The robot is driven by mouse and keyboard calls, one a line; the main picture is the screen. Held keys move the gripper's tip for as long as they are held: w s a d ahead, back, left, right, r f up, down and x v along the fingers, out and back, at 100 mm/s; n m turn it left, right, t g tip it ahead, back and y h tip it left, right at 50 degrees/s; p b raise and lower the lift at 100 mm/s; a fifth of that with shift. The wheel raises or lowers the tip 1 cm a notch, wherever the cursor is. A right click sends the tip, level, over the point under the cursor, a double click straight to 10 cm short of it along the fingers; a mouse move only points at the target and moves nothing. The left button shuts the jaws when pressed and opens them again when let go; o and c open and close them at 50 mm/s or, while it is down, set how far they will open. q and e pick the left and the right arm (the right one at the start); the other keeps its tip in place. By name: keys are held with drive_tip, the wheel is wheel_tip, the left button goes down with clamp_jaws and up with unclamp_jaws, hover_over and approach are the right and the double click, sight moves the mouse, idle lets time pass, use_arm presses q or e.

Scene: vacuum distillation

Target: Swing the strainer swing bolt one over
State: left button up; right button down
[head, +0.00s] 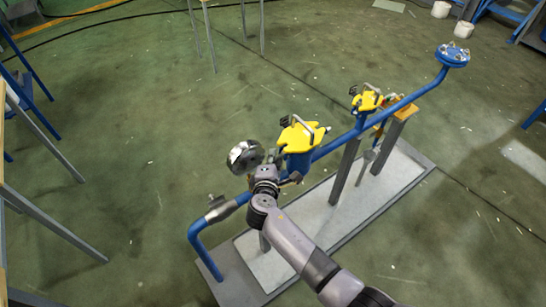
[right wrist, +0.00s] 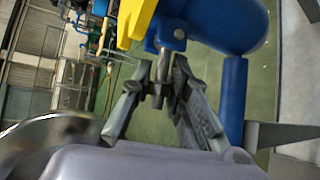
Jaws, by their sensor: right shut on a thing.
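The nearer strainer has a blue body (head: 299,162) and a yellow lid (head: 296,137) with a grey bar handle on top. My right gripper (head: 290,179) is at the left side of this body, below the lid. In the right wrist view, the right gripper (right wrist: 162,80) has its two fingers closed around a grey swing bolt (right wrist: 159,103). The bolt hangs from a blue lug under the yellow lid (right wrist: 137,20), beside the blue body (right wrist: 228,25). The bolt is hidden in the head view. My left gripper is not in view.
A round metal disc (head: 245,157) is close left of my right gripper. A blue pipe (head: 335,145) runs to a second yellow-lidded strainer (head: 368,101) and a blue flange (head: 453,56). Grey posts stand on the base plate (head: 340,205). Open green floor lies behind.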

wheel_tip(320, 180, up, 2)
drive_tip(key=m+g+y+p, duration=0.1)
drive_tip(key=p, duration=0.2)
drive_tip(key=m+g+y+p, duration=0.1)
drive_tip(key=p, duration=0.3)
drive_tip(key=shift+w+d+r+g, duration=0.1)
drive_tip(key=shift+d+g, duration=0.05)
drive_tip(key=shift+g, duration=0.15)
drive_tip(key=shift+p, duration=0.55)
drive_tip(key=shift+f, duration=0.2)
drive_tip(key=c, duration=1.7)
unclamp_jaws()
